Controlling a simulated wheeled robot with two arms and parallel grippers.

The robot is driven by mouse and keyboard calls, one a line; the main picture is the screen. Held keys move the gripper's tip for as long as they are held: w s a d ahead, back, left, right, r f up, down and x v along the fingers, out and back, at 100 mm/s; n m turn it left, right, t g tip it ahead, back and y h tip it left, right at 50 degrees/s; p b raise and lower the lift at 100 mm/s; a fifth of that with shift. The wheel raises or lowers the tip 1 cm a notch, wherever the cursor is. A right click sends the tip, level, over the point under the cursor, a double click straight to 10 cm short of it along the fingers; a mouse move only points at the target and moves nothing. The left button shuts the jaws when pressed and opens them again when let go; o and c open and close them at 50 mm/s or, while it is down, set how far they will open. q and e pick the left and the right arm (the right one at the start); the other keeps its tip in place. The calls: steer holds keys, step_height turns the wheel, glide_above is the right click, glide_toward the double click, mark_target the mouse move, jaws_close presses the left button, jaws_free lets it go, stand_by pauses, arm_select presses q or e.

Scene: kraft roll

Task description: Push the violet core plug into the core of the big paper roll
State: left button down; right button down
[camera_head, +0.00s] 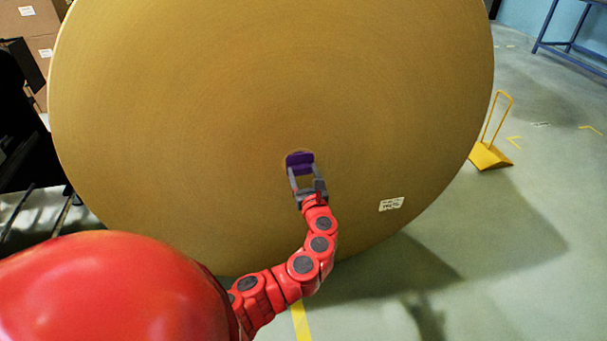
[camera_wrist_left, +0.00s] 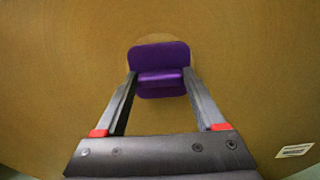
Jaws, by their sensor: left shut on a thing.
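The big paper roll (camera_head: 270,80) stands on edge and fills the middle of the head view, its flat brown face toward me. The violet core plug (camera_head: 299,158) is in front of the core at the lower middle of that face. My left gripper (camera_head: 301,178) is shut on the plug; in the left wrist view the two fingers (camera_wrist_left: 160,82) hold its narrow grip from both sides. The plug (camera_wrist_left: 160,54) hides most of the core; a pale arc (camera_wrist_left: 155,38) shows above it. I cannot tell whether the plug is inside the core. My right gripper is not in view.
A white label (camera_head: 391,204) is on the roll's face at the lower right. A yellow wedge with a handle (camera_head: 490,155) stands on the floor right of the roll. Cardboard boxes (camera_head: 35,30) are at the back left. The floor on the right is mostly clear.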

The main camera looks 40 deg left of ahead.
arm_select(q)
steer(key=shift+w+a+r, duration=0.1)
steer(key=shift+w+a, duration=0.25)
steer(key=shift+a, duration=0.1)
stand_by(0.4)
jaws_free()
